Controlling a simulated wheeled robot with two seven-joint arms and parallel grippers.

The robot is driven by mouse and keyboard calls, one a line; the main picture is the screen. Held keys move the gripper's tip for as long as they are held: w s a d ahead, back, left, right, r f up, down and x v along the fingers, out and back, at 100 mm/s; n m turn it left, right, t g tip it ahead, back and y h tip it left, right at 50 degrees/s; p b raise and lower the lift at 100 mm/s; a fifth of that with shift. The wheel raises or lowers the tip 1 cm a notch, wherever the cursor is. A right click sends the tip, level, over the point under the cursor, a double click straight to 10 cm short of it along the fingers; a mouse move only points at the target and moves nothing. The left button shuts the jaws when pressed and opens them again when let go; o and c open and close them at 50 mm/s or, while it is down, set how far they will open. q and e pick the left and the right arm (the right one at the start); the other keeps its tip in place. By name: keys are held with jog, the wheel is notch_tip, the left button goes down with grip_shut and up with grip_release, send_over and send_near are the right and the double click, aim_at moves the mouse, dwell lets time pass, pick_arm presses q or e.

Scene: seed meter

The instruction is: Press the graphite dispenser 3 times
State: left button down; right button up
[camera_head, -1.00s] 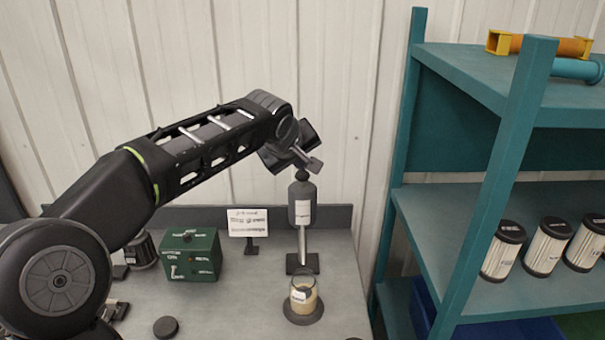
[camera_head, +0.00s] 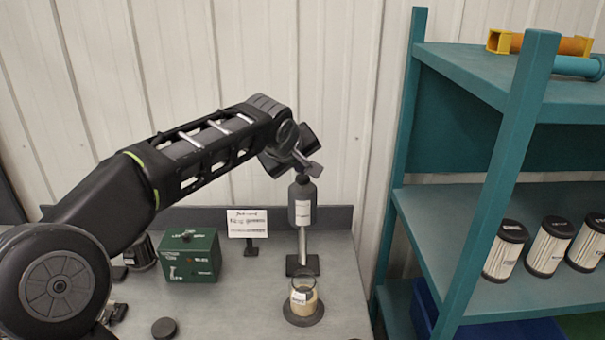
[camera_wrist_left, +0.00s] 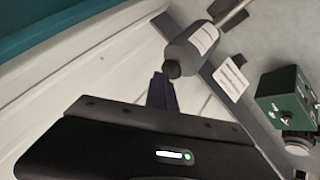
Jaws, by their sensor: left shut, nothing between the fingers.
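The graphite dispenser (camera_head: 302,208) is a dark grey bottle with a white label and a dark round top, held upright on a pale post with a dark foot. It also shows tilted in the left wrist view (camera_wrist_left: 192,46). My left gripper (camera_head: 312,168) is shut and empty, its fingertips right at the dispenser's top. In the left wrist view the fingers (camera_wrist_left: 160,92) meet or overlap the dark top; I cannot tell if they touch. A small jar (camera_head: 304,297) with a tan content and label stands on a dark round base in front of the post. My right gripper is not in view.
A white sign (camera_head: 247,223) and a green box (camera_head: 191,254) stand left of the dispenser. A dark round disc (camera_head: 164,328) lies at the front. A teal shelf (camera_head: 522,100) with several filter canisters rises on the right. A pale panelled wall is behind.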

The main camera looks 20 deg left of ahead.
aim_at(301, 179)
pick_arm(q)
jog(key=shift+f, duration=0.3)
jog(key=shift+r+p, duration=0.85)
jog(key=shift+r, duration=0.5)
jog(key=shift+r, duration=0.1)
notch_tip(301, 179, up, 5)
jog(key=p, duration=0.3)
jog(key=shift+p, duration=0.35)
